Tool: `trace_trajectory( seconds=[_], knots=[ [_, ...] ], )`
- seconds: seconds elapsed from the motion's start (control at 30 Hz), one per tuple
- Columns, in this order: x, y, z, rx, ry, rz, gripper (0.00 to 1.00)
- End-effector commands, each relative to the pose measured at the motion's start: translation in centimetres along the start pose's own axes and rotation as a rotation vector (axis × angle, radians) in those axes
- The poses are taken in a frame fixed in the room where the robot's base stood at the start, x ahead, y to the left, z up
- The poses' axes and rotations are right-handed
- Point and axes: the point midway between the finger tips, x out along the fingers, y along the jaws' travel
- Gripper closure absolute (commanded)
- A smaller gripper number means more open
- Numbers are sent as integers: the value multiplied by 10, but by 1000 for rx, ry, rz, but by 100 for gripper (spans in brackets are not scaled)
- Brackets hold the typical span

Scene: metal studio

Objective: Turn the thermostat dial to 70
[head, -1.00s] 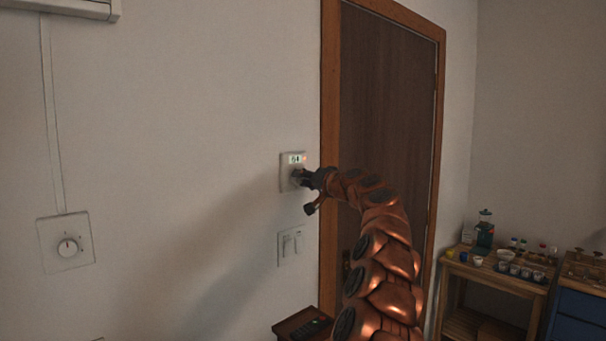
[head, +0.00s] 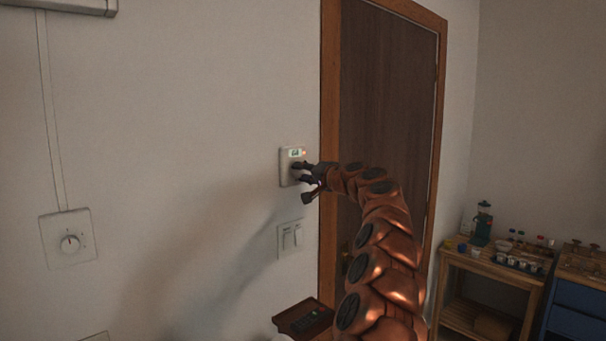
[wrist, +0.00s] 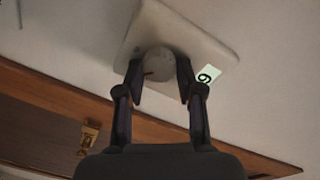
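The thermostat (head: 286,176) is a white square wall plate beside the door frame, with a small lit green display (head: 295,153) and a red light at the top. In the wrist view the round white dial (wrist: 158,66) sits between my fingertips, with a red mark low on its left side. My gripper (head: 305,174) reaches it from the right, and its two dark fingers (wrist: 160,82) flank the dial, seeming to touch both sides. In the wrist view the display (wrist: 207,76) is partly hidden by the right finger; a 6 shows, and the full number cannot be read.
A brown door (head: 388,110) in a wooden frame stands right of the thermostat. Light switches (head: 290,238) are below it. Another wall plate with a knob (head: 70,243) is at the left. A small stand (head: 305,313) with a dark remote is below; a wooden table (head: 492,265) holds small cups.

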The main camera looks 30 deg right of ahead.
Motion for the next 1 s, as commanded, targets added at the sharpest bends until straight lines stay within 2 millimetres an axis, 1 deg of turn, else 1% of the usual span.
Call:
trace_trajectory(
  seconds=[0.03,0.17,0.2,0.57,0.77,1.0],
  knots=[
    [0,0,0,0,0,0,56],
    [0,0,0,0,-1,1,42],
    [0,0,0,0,-1,1,42],
    [-2,0,0,0,0,1,42],
    [-13,1,-1,3,1,2,42],
    [-33,0,0,1,0,-1,42]
  ],
)
